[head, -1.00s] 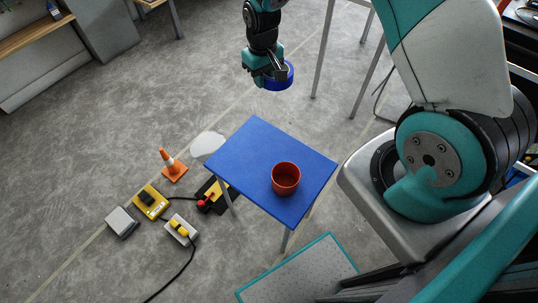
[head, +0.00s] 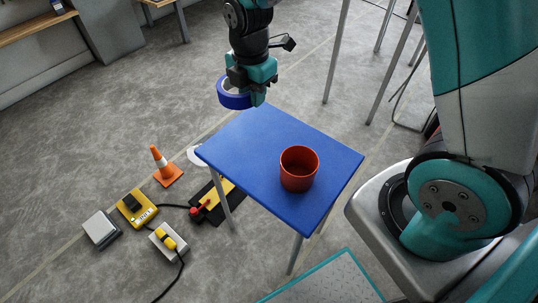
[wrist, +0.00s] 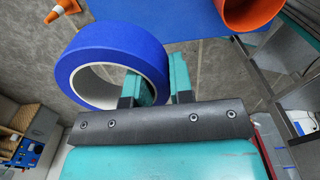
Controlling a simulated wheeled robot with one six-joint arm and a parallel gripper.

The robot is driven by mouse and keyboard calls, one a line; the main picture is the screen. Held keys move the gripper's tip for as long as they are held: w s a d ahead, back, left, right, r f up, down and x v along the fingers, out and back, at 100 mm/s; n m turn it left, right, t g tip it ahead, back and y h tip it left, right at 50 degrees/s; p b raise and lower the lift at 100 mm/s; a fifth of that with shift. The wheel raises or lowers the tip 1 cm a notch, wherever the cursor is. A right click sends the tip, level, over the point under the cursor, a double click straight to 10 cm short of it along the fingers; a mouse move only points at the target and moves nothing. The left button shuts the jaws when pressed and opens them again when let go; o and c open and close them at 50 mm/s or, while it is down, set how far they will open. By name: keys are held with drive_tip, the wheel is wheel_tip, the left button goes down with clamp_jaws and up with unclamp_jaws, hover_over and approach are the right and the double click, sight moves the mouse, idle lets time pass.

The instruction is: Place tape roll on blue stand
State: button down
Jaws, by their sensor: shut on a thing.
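The roll looks roughly flat in the head view. The stand is a small blue-topped table with thin grey legs; its top also shows in the wrist view (wrist: 160,15). The exact gap between roll and stand top is hard to tell.
A red-orange cup (head: 298,170) stands on the right part of the stand; the rest of its top is clear. On the floor left are an orange cone (head: 165,167), a yellow box (head: 137,208), a white-grey block (head: 101,229) and cables.

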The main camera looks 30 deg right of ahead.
wheel_tip(320, 180, down, 18)
drive_tip(key=shift+f+b, duration=0.1)
drive_tip(key=shift+b, duration=0.95)
drive_tip(key=shift+f, duration=0.1)
drive_tip(key=shift+f, duration=0.15)
drive_tip(key=c, duration=1)
unclamp_jaws()
drive_tip(key=shift+r, duration=0.6)
wheel_tip(320, 180, up, 12)
drive_tip(key=f+p, duration=0.1)
drive_tip(key=p, duration=0.1)
wheel_tip(320, 180, up, 9)
drive_tip(key=m+y, duration=0.2)
drive_tip(key=m, duration=0.3)
hover_over(257, 153)
drive_tip(key=s+a, duration=0.3)
drive_tip(key=s, duration=0.1)
drive_tip(key=s+a+r+m+y, duration=0.1)
drive_tip(key=s+r+m, duration=0.4)
drive_tip(key=s, duration=0.3)
drive_tip(key=s+a+r+m+y, duration=0.1)
drive_tip(key=s+a+r+m, duration=0.1)
drive_tip(key=s+r+m, duration=0.3)
drive_tip(key=s+r, duration=0.1)
drive_tip(key=s, duration=0.2)
drive_tip(key=shift+s+r+m, duration=0.25)
drive_tip(key=shift+s+m, duration=0.05)
drive_tip(key=shift+s, duration=0.1)
